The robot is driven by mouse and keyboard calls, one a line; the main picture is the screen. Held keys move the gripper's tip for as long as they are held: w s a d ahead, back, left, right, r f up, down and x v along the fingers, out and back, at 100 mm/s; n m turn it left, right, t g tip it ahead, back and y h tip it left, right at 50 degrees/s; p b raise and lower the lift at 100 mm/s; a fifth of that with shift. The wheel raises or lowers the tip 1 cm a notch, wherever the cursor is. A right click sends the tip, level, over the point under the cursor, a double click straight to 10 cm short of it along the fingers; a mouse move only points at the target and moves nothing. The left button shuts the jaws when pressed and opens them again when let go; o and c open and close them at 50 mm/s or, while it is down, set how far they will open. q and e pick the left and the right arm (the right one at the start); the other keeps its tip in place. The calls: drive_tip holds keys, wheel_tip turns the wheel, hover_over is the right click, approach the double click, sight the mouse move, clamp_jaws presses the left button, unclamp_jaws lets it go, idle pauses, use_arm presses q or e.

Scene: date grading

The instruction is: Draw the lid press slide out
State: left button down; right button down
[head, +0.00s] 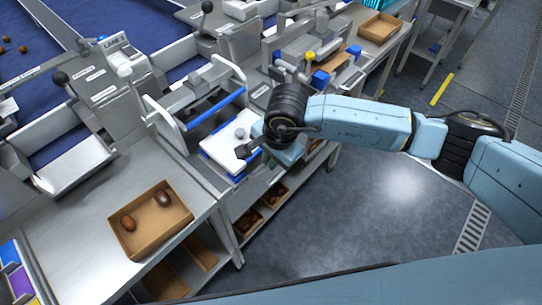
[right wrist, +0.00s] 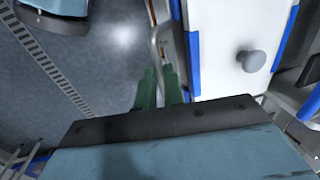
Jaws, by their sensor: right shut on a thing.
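The lid press slide is a white plate (head: 218,147) with blue side strips and a grey knob (head: 240,133) on top. It juts out at the front of a white press frame (head: 165,125) with a blue crossbar. In the right wrist view the white plate (right wrist: 225,55) and knob (right wrist: 252,61) lie right of my fingers. My right gripper (right wrist: 160,85) has green fingers shut on the slide's metal bar handle (right wrist: 157,45) at its front edge. In the head view my wrist partly hides this grip. My left gripper is not in view.
A brown tray (head: 125,247) with two dates stands on the steel bench (head: 85,240) at lower left. Another press station with a yellow knob (head: 310,56) and an empty brown tray (head: 380,27) are farther back. Shelves with bins lie below. Open floor (head: 340,220) is to the right.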

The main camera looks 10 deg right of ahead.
drive_tip(key=c, duration=1.9)
unclamp_jaws()
drive_tip(key=shift+s+d, duration=0.1)
drive_tip(key=shift+s, duration=0.05)
drive_tip(key=shift+o, duration=0.6)
drive_tip(key=shift+s, duration=0.1)
wheel_tip(320, 180, up, 13)
drive_tip(key=s+d, duration=0.1)
drive_tip(key=s, duration=0.1)
drive_tip(key=shift+d+b, duration=0.3)
